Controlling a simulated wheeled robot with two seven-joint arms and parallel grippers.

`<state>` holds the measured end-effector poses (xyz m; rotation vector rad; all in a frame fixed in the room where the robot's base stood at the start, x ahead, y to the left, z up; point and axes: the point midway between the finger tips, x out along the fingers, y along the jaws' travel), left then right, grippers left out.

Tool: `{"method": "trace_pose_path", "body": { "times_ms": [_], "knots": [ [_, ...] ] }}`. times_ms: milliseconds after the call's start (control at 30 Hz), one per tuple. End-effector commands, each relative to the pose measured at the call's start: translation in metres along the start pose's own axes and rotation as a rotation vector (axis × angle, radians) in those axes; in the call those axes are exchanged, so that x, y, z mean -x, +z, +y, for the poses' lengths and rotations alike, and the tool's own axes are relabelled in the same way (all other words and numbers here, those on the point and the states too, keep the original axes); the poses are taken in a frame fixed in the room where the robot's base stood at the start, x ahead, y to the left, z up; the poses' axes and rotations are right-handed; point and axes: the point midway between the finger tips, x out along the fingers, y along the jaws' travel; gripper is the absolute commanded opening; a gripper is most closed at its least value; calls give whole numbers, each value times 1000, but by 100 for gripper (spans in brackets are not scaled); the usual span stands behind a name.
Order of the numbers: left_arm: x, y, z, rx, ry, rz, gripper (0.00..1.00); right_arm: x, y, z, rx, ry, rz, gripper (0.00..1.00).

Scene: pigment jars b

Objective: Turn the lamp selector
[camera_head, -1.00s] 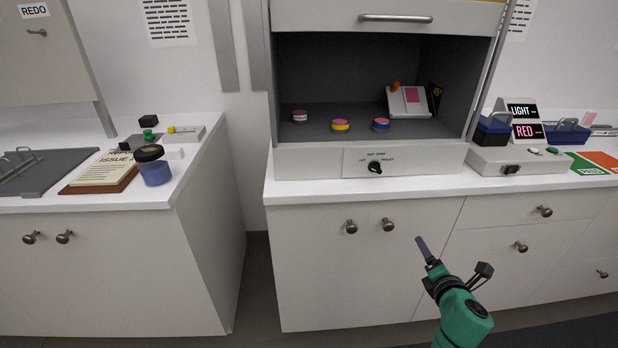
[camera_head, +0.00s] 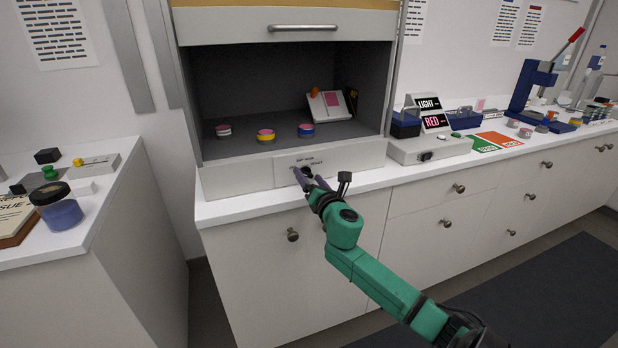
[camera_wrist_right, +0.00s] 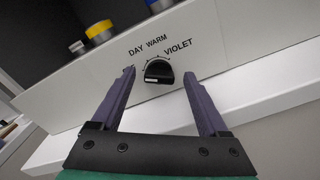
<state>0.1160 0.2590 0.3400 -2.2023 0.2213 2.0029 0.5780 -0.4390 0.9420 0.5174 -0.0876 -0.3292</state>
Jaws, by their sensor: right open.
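The lamp selector is a black knob (camera_wrist_right: 158,71) on the light front panel (camera_head: 345,158) of the viewing booth. In the right wrist view the words DAY, WARM and VIOLET arc above it, and a pale mark shows on its lower left part. I cannot tell which word it points to. My right gripper (camera_head: 307,180) is open at the panel. In the right wrist view its two purple fingers (camera_wrist_right: 159,75) stand on either side of the knob, with visible gaps. In the head view the fingers partly cover the knob. My left gripper is out of view.
Several small jars, including a yellow-banded one (camera_head: 265,135), stand inside the booth above the panel. A grey box with a switch (camera_head: 428,150) and LIGHT and RED signs stands to the right. The white counter edge (camera_head: 240,212) runs just below the panel.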

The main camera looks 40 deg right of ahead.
Motion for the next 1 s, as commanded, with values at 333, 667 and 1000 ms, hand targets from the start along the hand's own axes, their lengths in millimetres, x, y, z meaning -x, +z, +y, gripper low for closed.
{"method": "trace_pose_path", "body": {
  "times_ms": [333,667,1000],
  "knots": [
    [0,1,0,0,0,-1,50,-4,0,0,-1,1,1,58],
    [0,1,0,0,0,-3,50,-4,0,0,-6,0,1,0],
    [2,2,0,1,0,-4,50,-4,-1,0,-123,1,2,0]
  ]
}}
